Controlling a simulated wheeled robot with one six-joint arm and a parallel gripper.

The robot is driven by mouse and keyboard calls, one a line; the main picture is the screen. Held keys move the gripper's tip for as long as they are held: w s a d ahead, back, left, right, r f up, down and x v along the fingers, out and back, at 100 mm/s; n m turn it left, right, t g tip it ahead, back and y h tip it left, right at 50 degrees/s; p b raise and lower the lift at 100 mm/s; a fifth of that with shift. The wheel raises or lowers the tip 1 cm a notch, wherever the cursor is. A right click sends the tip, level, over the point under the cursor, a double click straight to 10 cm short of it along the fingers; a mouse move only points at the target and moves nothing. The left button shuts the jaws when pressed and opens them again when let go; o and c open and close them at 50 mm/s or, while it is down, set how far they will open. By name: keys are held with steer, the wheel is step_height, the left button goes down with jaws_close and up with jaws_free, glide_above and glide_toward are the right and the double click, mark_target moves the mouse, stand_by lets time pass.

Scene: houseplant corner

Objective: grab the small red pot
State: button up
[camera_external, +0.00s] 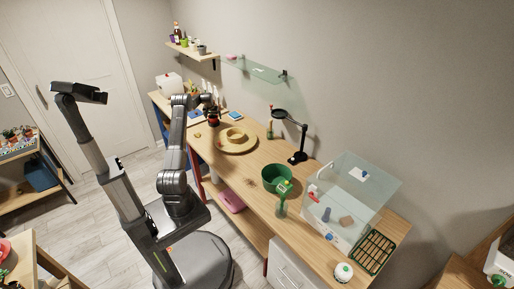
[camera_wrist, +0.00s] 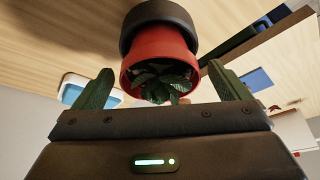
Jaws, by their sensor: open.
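The small red pot (camera_wrist: 160,48) is in the upper middle of the wrist view, with a green leafy plant (camera_wrist: 160,86) in its mouth. A dark round piece (camera_wrist: 157,13) sits at the pot's far end. My gripper (camera_wrist: 161,72) is open, with one green finger on each side of the pot's mouth. The pot shows between the fingertips, and no contact is visible. In the external view the red pot (camera_external: 213,120) stands on the far part of the wooden bench, with my gripper (camera_external: 209,103) close above it and partly covering it.
A yellow round dish (camera_external: 235,143) lies on the bench, nearer than the pot. A black lamp (camera_external: 298,155), a green pot (camera_external: 276,178) and a clear box (camera_external: 350,195) stand farther right. A blue item (camera_external: 236,114) lies right of the red pot. A glass shelf (camera_external: 255,70) hangs above.

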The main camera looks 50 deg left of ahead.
steer(key=shift+w+a+f, duration=0.1)
steer(key=shift+f, duration=0.3)
steer(key=c, duration=1.2)
